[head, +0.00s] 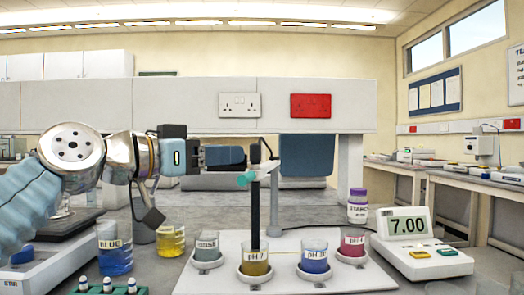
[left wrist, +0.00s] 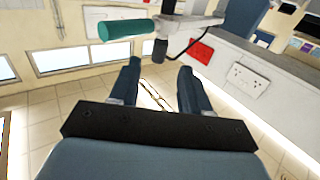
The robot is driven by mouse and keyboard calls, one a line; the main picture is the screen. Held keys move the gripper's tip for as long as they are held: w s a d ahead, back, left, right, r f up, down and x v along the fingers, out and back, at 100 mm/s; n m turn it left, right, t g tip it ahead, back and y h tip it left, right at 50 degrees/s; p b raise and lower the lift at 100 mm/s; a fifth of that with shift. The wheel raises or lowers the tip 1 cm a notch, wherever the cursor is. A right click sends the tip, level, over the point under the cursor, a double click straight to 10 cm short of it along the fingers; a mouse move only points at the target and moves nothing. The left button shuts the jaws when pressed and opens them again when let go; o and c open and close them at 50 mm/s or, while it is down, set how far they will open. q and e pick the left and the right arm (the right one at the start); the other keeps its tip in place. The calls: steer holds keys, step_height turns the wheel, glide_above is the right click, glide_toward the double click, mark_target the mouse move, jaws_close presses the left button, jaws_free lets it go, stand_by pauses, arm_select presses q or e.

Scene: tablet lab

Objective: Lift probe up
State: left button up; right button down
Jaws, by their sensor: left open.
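The probe (head: 255,218) is a dark upright rod. Its lower end is in the yellow liquid of the beaker labelled pH 7 (head: 256,268). A teal handle (head: 246,179) sticks out near its top, beside a grey stand post (head: 274,205). In the left wrist view the teal handle (left wrist: 126,30) and the stand's grey arm (left wrist: 205,24) are beyond my fingertips. My left gripper (head: 243,156) is level, pointing right, near the probe's upper part. In the left wrist view its two fingers (left wrist: 160,68) are apart with nothing between them. My right gripper is not in view.
A white board (head: 195,280) carries the pH 7 beaker, a rinse beaker (head: 207,250), a blue beaker (head: 314,262) and a pink beaker (head: 352,246). The meter (head: 408,226) reads 7.00 at right. Blue (head: 115,258) and yellow (head: 171,243) beakers stand at left, below my arm.

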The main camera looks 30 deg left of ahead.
mark_target(251, 151)
arm_select(q)
steer(key=p+x, duration=0.1)
steer(key=x, duration=0.8)
steer(key=shift+w+d, duration=0.1)
steer(key=shift+w, duration=0.25)
jaws_close()
steer(key=shift+r, duration=0.1)
